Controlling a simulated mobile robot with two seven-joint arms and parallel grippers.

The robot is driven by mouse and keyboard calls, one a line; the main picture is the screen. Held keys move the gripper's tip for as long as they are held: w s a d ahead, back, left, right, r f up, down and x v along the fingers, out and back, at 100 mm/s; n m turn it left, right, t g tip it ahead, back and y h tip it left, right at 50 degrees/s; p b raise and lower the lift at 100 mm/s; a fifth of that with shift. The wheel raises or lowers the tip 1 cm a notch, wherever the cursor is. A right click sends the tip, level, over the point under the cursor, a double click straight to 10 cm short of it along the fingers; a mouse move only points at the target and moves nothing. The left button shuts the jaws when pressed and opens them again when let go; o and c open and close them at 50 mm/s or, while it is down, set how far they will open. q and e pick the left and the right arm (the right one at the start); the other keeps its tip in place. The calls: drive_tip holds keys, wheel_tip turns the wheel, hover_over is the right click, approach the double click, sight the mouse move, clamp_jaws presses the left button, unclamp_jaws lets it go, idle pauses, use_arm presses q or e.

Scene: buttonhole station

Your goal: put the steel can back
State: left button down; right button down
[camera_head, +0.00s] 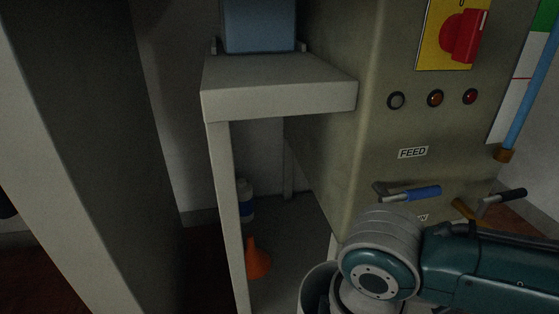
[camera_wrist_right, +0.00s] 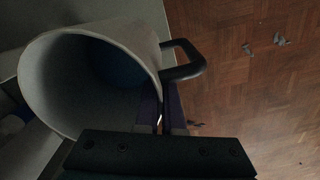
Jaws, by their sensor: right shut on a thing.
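The steel can (camera_wrist_right: 112,38) is grey and round, with a dark side handle (camera_wrist_right: 186,66). Its open mouth faces the camera in the right wrist view, and its inside is dark and bluish. My right gripper (camera_wrist_right: 161,96) is shut on the can at its rim, near the handle. In the head view the can (camera_head: 313,284) shows in part at the bottom, beside the bench leg and partly behind my right arm. My right gripper is hidden there. My left gripper is not in view.
A grey bench (camera_head: 280,82) carries a blue box (camera_head: 259,25). Scraps (camera_wrist_right: 280,40) lie on the wooden floor.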

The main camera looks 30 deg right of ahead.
wheel_tip(320, 180, down, 10)
drive_tip(key=b, duration=0.7)
drive_tip(key=shift+w+f, duration=0.15)
drive_tip(key=shift+f, duration=0.05)
drive_tip(key=shift+r, duration=0.1)
drive_tip(key=c, duration=1.4)
unclamp_jaws()
drive_tip(key=shift+c, duration=0.2)
drive_tip(key=o, duration=0.4)
